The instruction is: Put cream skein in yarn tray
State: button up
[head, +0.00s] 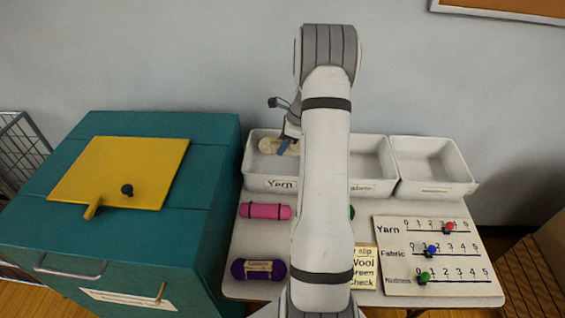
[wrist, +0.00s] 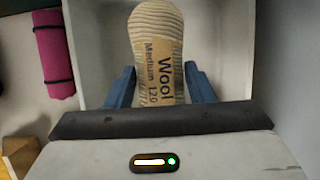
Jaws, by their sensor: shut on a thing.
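The cream skein (head: 272,146) shows in the head view at the yarn tray, partly hidden by my arm and gripper. In the wrist view the cream skein (wrist: 158,35) has a tan label reading "Wool Medium 120" and sits between my blue fingers. My gripper (wrist: 160,88) is shut on it; in the head view my gripper (head: 283,146) is over the yarn tray (head: 262,184). The tray is white with a "Yarn" label, and its pale inside lies behind the skein in the wrist view. I cannot tell whether the skein touches the tray floor.
A pink skein (head: 264,211) and a purple skein (head: 258,269) lie on the table in front. Two more white trays stand to the right, the far one (head: 432,188) empty. A slider board (head: 440,285) lies front right. A teal box (head: 190,220) with a yellow panel stands left.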

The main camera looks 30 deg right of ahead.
jog(key=f, duration=0.4)
jog(key=shift+d+f, duration=0.2)
jog(key=shift+f, duration=0.1)
jog(key=shift+s+f, duration=0.15)
jog(key=shift+f, duration=0.4)
jog(key=shift+f+p, duration=0.4)
jog(key=shift+f, duration=1.05)
jog(key=shift+f, duration=0.1)
jog(key=o, duration=1)
jog(key=shift+c, duration=0.2)
